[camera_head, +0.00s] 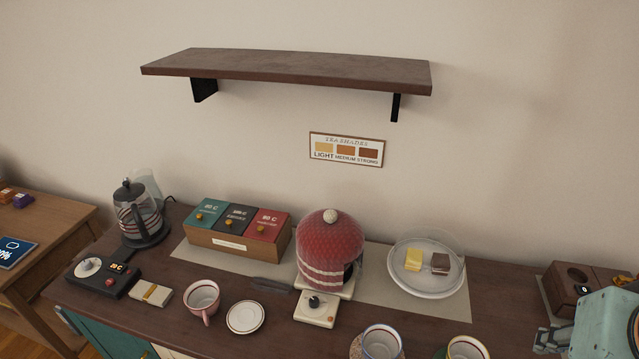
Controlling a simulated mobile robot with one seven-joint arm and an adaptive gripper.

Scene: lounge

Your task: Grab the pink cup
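The pink cup (203,299) stands upright on the dark wooden counter, left of the middle, with its handle toward the front. It looks empty. A white saucer with a dark ring (246,317) lies just to its right. My gripper (547,341) shows only in part at the lower right edge, far to the right of the pink cup and apart from it. Its fingers are small and partly cut off, so I cannot tell whether they are open or shut.
A white box (150,294) is left of the pink cup. A red knitted cover (331,248) and tea boxes (237,235) stand behind. A shelf (290,68) hangs above.

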